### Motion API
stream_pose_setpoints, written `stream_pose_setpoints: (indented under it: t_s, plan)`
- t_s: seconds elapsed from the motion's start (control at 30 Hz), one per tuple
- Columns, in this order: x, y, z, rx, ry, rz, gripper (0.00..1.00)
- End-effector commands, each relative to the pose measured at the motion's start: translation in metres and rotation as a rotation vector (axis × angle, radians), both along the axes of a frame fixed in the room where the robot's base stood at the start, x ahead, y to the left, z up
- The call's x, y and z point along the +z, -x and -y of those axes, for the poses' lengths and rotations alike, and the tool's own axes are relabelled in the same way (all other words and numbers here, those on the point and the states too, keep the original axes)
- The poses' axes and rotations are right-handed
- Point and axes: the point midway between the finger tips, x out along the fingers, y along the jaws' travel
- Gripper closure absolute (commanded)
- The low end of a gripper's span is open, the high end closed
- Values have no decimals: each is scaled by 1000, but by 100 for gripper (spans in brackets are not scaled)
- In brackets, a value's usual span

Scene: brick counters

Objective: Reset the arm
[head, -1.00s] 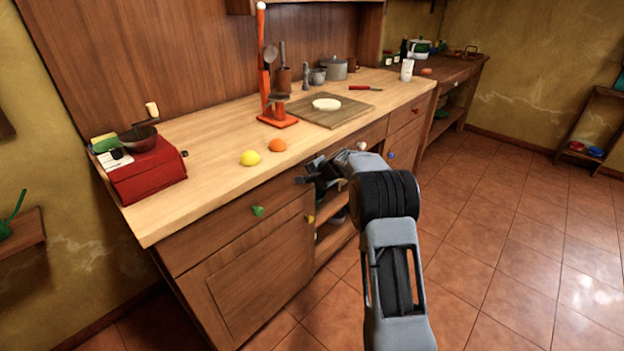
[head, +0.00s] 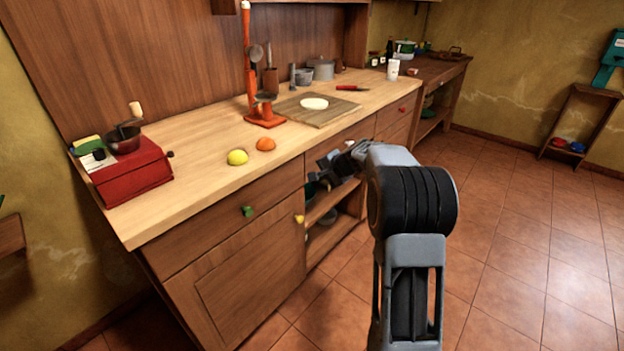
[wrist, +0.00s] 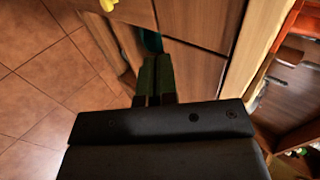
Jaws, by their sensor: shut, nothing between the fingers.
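My arm reaches forward from the bottom right of the head view, with its elbow large in front of the floor. My gripper (head: 318,170) is in front of the counter's open shelf section, below the worktop edge, and is partly hidden by my own wrist. In the wrist view its two dark fingers (wrist: 154,78) are together, with nothing between them. They point toward the wooden cabinet fronts (wrist: 195,70). I cannot tell the exact gap between the fingertips and the wood.
The counter (head: 200,195) holds a red scale (head: 133,172), a lemon (head: 237,157), an orange (head: 265,144), an orange stand (head: 266,119) and a cutting board (head: 318,115). A yellow knob (head: 299,218) juts from the cabinet door. Tiled floor (head: 520,240) is clear at right.

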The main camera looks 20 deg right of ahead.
Motion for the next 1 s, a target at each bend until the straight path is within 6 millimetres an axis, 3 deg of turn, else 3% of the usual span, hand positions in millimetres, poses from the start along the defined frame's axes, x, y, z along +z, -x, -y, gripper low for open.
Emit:
stream_pose_setpoints:
  t_s: [0.37, 0.53, 0.6, 0.67, 0.8, 1.0]
  plan:
    - [16, 17, 10, 12, 9, -2, 100]
    - [-15, 41, 9, 80, 76, -90, 100]
    - [-23, 69, 4, 146, 138, -151, 100]
    - [-12, 99, -7, 228, 213, -198, 100]
    - [30, 174, -34, 431, 397, -275, 100]
    - [102, 271, -60, 684, 656, -303, 100]
